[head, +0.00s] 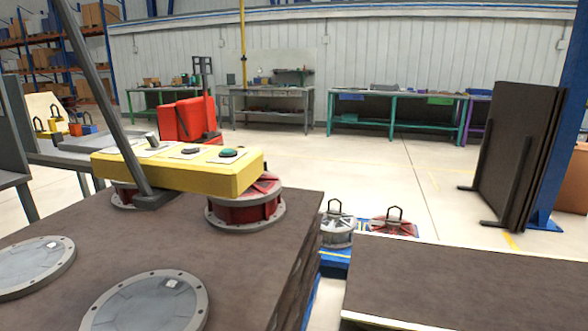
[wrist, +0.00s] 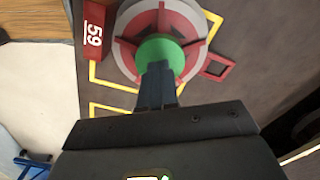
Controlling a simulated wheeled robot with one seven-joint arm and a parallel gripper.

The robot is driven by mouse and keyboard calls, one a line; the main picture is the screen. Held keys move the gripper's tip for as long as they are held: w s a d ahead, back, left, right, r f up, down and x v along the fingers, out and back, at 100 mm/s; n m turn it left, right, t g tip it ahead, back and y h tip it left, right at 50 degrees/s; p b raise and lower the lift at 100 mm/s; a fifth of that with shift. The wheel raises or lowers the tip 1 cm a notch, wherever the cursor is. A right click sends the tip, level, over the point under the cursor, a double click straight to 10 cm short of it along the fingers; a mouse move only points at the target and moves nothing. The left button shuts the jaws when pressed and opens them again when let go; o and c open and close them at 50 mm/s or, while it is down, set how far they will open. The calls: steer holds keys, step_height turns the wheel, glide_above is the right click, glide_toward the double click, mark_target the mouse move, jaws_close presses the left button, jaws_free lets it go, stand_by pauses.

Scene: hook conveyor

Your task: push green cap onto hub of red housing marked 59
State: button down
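In the wrist view, the red housing (wrist: 128,50) is a round part with a grey ring and red ribs. A red plate reading 59 (wrist: 94,32) stands beside it at the left. The green cap (wrist: 160,52) is at the housing's middle, over the hub. The cap hides the hub, so I cannot tell how far on it sits. My gripper (wrist: 157,68) has its dark fingers together, tips at the cap's near edge and overlapping it in the picture. Whether they touch it is not clear. My gripper does not show in the head view.
In the head view, a yellow block (head: 214,179) carries several small pieces, one green (head: 229,153). Grey round covers (head: 147,302) lie nearer. A brown surface (head: 470,290) at right is bare.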

steer(key=shift+f+b, duration=0.4)
steer(key=shift+f, duration=0.15)
steer(key=shift+r, duration=0.1)
step_height(320, 180, up, 7)
steer(key=p, duration=0.7)
